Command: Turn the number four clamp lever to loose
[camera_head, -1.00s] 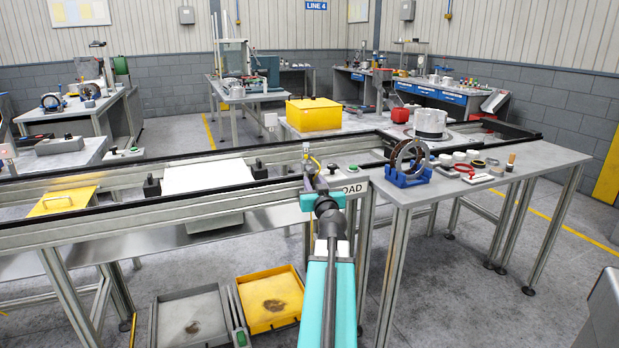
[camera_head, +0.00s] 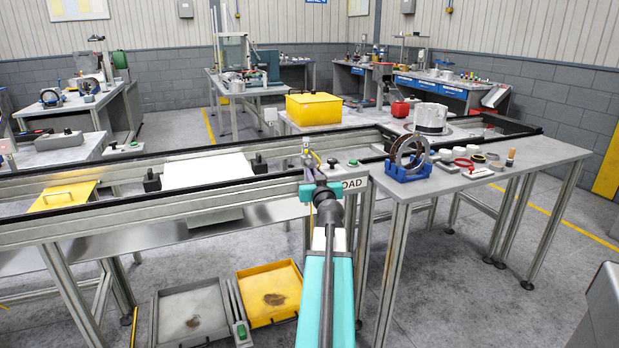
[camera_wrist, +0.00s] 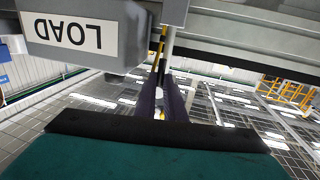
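My gripper (camera_head: 309,160) is at the end of my teal arm, beside the conveyor's front rail by the LOAD sign (camera_head: 354,184). The sign also shows upside down in the wrist view (camera_wrist: 68,32). There the two dark purple fingers (camera_wrist: 161,95) stand a little apart, with background showing between them. I see nothing held. A thin grey post (camera_wrist: 169,42) and a yellow strip lie beyond the fingertips; I cannot tell whether they touch. I cannot make out a number four clamp lever or any lever number in either view.
The conveyor carries a white plate (camera_head: 208,172) and a yellow plate with a handle (camera_head: 65,197). A blue stand with a ring (camera_head: 408,168) and small parts sit on the right table (camera_head: 470,190). A grey tray (camera_head: 192,312) and a yellow tray (camera_head: 270,292) lie below.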

